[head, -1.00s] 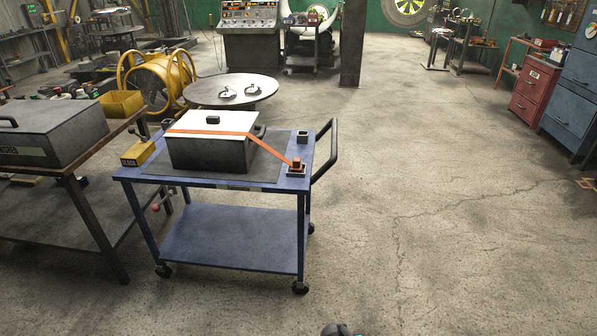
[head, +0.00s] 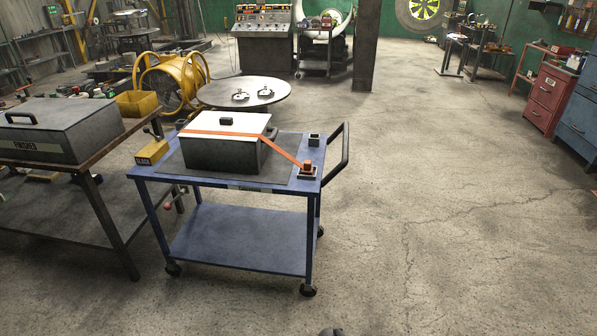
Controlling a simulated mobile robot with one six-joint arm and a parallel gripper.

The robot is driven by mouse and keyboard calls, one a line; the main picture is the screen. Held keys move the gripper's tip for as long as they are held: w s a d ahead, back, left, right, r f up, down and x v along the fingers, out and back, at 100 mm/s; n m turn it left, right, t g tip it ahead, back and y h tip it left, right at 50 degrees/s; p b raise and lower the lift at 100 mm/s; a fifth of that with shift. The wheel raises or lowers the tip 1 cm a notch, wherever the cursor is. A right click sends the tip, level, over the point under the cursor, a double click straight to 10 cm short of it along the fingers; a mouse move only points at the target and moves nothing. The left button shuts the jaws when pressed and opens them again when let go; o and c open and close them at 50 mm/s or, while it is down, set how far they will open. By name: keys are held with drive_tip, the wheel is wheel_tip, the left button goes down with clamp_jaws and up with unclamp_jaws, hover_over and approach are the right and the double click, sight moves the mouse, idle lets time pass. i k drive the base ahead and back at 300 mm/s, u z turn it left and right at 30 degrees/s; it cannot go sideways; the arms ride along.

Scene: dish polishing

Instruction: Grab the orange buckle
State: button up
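The orange buckle (head: 307,166) is a small orange block at the right end of the blue cart's top, seated in a small dark base. An orange strap (head: 283,150) runs from it up to the grey box (head: 222,155) and across the box's white lid. The buckle stands clear of the box, near the cart's right edge. My gripper's fingers do not show. Only a small dark piece, which seems to be part of my arm, shows at the bottom edge, far below the cart.
The blue cart (head: 240,238) has a black handle (head: 345,155) on its right. A small dark square holder (head: 314,139) stands behind the buckle. A yellow block (head: 151,152) lies at the cart's left. A workbench (head: 108,205) stands left. The floor right and in front is clear.

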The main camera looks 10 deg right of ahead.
sight(307, 163)
drive_tip(key=u, duration=1.25)
drive_tip(key=i, duration=0.7)
drive_tip(key=z, duration=0.05)
